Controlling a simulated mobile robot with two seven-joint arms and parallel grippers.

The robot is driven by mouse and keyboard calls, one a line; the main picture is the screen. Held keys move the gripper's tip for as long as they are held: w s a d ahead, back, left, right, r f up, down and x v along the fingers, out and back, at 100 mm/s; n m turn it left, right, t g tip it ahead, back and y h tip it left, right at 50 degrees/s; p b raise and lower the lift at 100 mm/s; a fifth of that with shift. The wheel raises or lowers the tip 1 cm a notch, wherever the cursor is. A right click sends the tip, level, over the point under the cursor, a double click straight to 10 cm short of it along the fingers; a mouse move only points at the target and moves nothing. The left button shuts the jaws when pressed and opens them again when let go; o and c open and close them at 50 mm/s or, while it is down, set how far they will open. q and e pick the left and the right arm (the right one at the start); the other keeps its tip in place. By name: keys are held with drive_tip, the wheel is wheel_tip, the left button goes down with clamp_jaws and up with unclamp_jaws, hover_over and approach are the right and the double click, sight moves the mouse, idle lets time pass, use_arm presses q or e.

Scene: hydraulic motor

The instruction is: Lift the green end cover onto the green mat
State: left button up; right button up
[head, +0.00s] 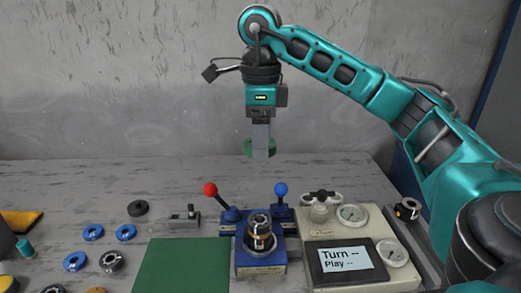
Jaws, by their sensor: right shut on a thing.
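The green end cover (248,148) is a small round green part held in the air above the back of the table. My right gripper (261,152) points straight down and is shut on it; the fingers hide part of the cover. The green mat (180,268) lies flat at the front of the table, left of the blue fixture, and looks bare. The cover hangs above and to the right of the mat, apart from it. My left gripper is not in view.
A blue fixture (259,270) with red and blue knobbed levers holds a metal motor part (260,232). A beige tester (392,274) with gauges and a screen stands to its right. Several blue rings and bearings lie left of the mat. A small grey block (184,218) sits behind the mat.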

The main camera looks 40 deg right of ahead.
drive_tip(key=shift+r, duration=0.6)
drive_tip(key=shift+r, duration=0.1)
drive_tip(key=shift+r+p, duration=0.5)
drive_tip(key=shift+r, duration=0.2)
